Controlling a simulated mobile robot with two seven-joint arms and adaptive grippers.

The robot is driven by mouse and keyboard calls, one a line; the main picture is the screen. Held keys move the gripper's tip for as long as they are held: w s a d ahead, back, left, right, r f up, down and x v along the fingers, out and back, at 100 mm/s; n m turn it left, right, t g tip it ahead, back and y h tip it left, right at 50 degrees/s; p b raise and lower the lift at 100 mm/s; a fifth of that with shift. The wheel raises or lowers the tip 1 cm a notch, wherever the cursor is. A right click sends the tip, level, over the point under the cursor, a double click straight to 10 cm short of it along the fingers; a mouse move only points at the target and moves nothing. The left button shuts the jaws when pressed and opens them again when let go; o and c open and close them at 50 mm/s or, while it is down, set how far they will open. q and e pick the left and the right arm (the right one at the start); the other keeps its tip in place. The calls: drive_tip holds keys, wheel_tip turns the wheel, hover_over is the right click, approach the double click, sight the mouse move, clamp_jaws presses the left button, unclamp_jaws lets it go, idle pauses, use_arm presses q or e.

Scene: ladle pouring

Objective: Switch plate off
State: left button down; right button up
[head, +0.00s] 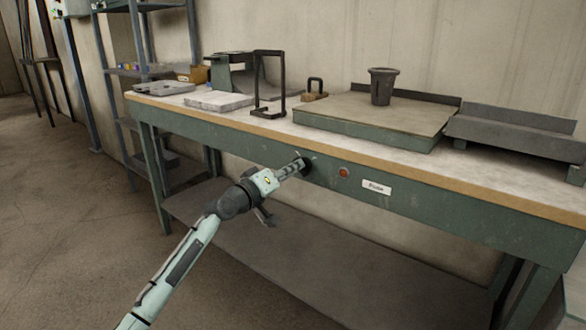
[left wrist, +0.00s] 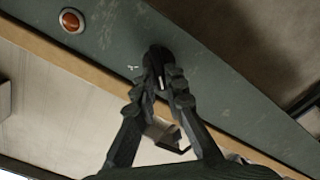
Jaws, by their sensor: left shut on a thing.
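A dark round knob (head: 306,163) sits on the green front face of the workbench. My left gripper (head: 299,167) is shut on this knob, with its fingertips at the bench front. The left wrist view shows the fingers closed around the dark knob (left wrist: 156,55), which they partly hide. A red-orange round lamp (head: 343,171) is just right of the knob; it also shows in the left wrist view (left wrist: 71,20). I cannot tell for sure whether it is lit. A broad flat plate (head: 365,118) lies on the bench top above them. My right gripper is not in view.
A dark crucible-like cup (head: 382,87) stands on the plate. A white label (head: 377,187) is right of the lamp. A dark upright frame (head: 268,88) and a pale slab (head: 217,101) stand left of the plate. A long grey channel (head: 515,132) is at the right. The floor before the bench is clear.

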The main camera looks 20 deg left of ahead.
use_arm(q)
drive_tip(key=c, duration=1.6)
unclamp_jaws()
drive_tip(key=v, duration=1.2)
drive_tip(key=shift+r, duration=0.1)
